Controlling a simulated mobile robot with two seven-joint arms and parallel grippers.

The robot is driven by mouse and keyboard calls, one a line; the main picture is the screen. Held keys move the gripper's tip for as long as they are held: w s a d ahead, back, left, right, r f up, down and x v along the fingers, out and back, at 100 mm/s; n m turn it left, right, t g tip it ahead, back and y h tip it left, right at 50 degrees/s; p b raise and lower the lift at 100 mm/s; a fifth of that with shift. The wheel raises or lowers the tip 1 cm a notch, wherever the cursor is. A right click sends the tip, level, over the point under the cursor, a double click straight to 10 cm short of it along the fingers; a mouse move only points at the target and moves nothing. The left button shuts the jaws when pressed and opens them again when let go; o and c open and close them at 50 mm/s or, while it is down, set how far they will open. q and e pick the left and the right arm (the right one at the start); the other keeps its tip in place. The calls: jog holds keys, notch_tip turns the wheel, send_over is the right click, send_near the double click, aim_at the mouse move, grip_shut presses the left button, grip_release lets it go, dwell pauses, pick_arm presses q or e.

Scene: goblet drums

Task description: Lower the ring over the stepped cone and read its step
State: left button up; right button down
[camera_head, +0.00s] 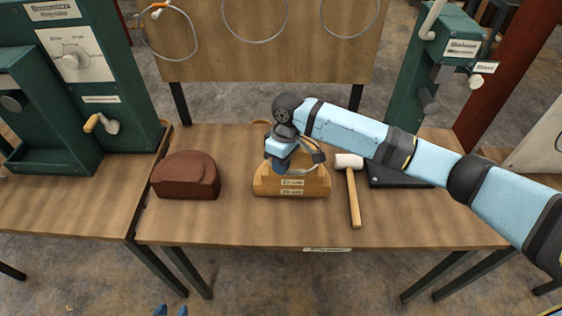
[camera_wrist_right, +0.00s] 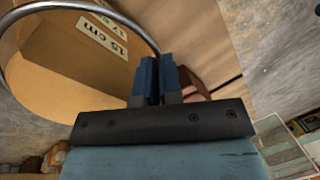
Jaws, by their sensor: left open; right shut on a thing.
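The stepped wooden cone (camera_head: 264,186) stands on the middle of the table, with pale labels on its front. In the right wrist view its wooden side (camera_wrist_right: 62,52) shows labels reading 15 cm and 17 cm. My right gripper (camera_head: 282,163) is over the cone and hides much of its top. It also shows in the right wrist view (camera_wrist_right: 158,72), shut on the thin metal ring (camera_wrist_right: 112,12). The ring loops around the cone in that view; whether it rests on a step I cannot tell. My left gripper (camera_head: 171,310) is open and empty at the bottom edge, short of the table.
A dark red-brown block (camera_head: 186,178) sits left of the cone. A mallet (camera_head: 353,195) with a pale head lies close on its right. Green machines (camera_head: 105,70) stand left, another (camera_head: 445,60) right. Wire loops (camera_head: 168,35) hang on the back board. The table front is clear.

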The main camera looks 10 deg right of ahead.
jog(key=shift+f, duration=0.1)
jog(key=shift+f+p, duration=0.3)
jog(key=shift+f, duration=1)
jog(key=c, duration=1.3)
grip_release()
jog(key=o, duration=0.6)
jog(key=shift+s, duration=0.1)
jog(key=shift+c, duration=0.2)
jog(key=shift+r, duration=0.15)
jog(key=shift+d, duration=0.1)
